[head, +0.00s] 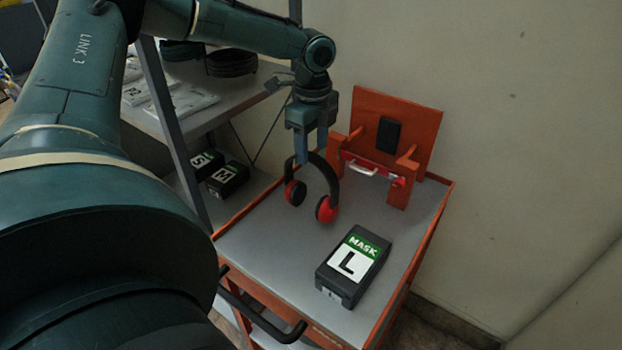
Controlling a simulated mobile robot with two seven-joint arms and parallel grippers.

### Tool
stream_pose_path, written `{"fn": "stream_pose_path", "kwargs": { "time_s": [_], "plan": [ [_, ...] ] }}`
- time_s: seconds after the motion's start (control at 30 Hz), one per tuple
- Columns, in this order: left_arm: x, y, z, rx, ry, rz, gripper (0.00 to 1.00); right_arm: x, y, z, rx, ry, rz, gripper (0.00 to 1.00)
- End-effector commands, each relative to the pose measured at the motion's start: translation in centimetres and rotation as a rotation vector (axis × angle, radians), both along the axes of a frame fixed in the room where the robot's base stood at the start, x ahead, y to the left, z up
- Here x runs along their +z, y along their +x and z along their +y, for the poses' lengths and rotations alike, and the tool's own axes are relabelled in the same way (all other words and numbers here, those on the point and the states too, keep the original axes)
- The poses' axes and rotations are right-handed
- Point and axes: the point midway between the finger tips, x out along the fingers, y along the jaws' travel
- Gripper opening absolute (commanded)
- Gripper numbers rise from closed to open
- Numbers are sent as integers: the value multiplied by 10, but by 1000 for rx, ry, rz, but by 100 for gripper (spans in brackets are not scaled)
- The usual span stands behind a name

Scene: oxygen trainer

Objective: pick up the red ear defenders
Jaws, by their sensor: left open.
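The red ear defenders (326,209) have red cups and a black headband. They are upright over the grey top of the orange cart (262,246), near its back left; I cannot tell whether the cups touch the surface. My left gripper (312,158) points down at the top of the headband, with its fingers spread and the band's arch between or just behind them. The left gripper is open. My right gripper is not in view.
A black mask box (352,266) marked L lies on the cart's front. An orange stand (398,125) with a red-and-silver handled part rises at the back. A grey shelf (243,88) with packets and black boxes (228,178) is at left. A wall closes the right.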

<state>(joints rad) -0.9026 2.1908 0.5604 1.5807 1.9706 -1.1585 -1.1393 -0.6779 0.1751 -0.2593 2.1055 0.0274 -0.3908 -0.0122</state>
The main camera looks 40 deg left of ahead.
Motion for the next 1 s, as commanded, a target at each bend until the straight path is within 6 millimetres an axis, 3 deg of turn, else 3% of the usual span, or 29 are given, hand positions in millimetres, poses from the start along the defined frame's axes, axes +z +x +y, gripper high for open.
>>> {"fn": "stream_pose_path", "kwargs": {
  "time_s": [0.4,0.67,1.0],
  "plan": [
    [-50,-2,8,0,2,1,49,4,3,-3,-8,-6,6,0],
    [-53,-2,8,1,1,0,49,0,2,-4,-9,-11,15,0],
    [-52,-2,8,1,1,0,22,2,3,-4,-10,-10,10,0]
  ]
}}
